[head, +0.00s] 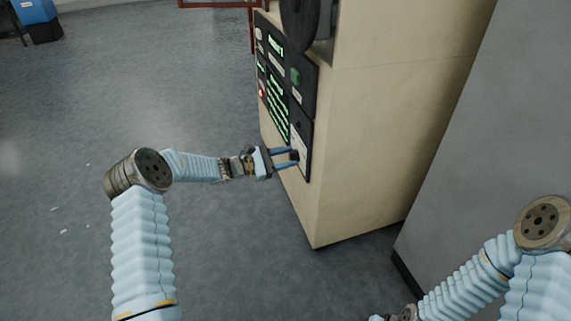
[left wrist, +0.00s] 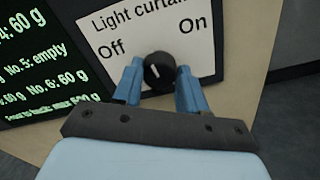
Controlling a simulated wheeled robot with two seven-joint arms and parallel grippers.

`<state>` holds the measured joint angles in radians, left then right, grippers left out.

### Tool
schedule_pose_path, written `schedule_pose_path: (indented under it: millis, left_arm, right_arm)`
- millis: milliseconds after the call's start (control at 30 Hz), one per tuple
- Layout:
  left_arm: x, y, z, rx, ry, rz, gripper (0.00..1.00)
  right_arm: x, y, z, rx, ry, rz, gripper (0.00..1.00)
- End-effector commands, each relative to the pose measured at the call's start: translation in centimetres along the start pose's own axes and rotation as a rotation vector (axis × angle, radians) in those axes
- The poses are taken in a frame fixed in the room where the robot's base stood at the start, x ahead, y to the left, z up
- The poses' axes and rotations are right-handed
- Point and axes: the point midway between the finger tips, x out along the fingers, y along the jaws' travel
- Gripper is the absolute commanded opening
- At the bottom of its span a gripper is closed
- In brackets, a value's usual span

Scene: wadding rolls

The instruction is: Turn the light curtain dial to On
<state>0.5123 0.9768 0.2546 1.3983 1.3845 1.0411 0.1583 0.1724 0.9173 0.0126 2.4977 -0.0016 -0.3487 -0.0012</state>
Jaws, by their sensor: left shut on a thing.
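The light curtain dial (left wrist: 158,71) is a round black knob with a white mark, on a white plate (left wrist: 108,20) lettered "Light curtain", "Off" at left and "On" at right. The white mark points up and slightly left, between the two words. My left gripper (left wrist: 161,80) is shut on the dial, one blue finger on each side of it. In the head view, my left gripper (head: 292,157) reaches the white plate (head: 303,148) low on the cabinet's panel; the dial is hard to make out there. The fingers of my right gripper are outside the picture.
The cream cabinet (head: 365,150) carries a dark panel with green text screens (head: 276,100), a green button (head: 295,76) and a red button (head: 262,93). A grey block (head: 480,130) stands to its right. The floor at left is mostly clear; a blue bin (head: 38,15) is far off.

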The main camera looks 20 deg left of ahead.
Motion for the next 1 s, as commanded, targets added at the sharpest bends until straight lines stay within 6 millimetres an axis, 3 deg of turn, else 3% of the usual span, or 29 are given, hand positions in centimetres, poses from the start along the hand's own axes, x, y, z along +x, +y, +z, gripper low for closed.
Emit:
schedule_pose_path:
  millis: [100,333,700,1000]
  left_arm:
    - [0.0,-0.3,-0.5,0.111,-0.001,0.0,0.11]
    - [-0.1,-0.3,-0.3,0.327,0.0,0.0,0.11]
    - [-0.1,-0.3,-0.1,0.608,0.0,-0.001,0.11]
    - [0.0,-0.4,-0.2,0.726,0.0,-0.002,0.11]
  right_arm:
    - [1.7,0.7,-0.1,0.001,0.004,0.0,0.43]
    - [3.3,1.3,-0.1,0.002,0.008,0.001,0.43]
    - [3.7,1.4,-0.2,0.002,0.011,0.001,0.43]
    - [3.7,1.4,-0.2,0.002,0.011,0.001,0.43]
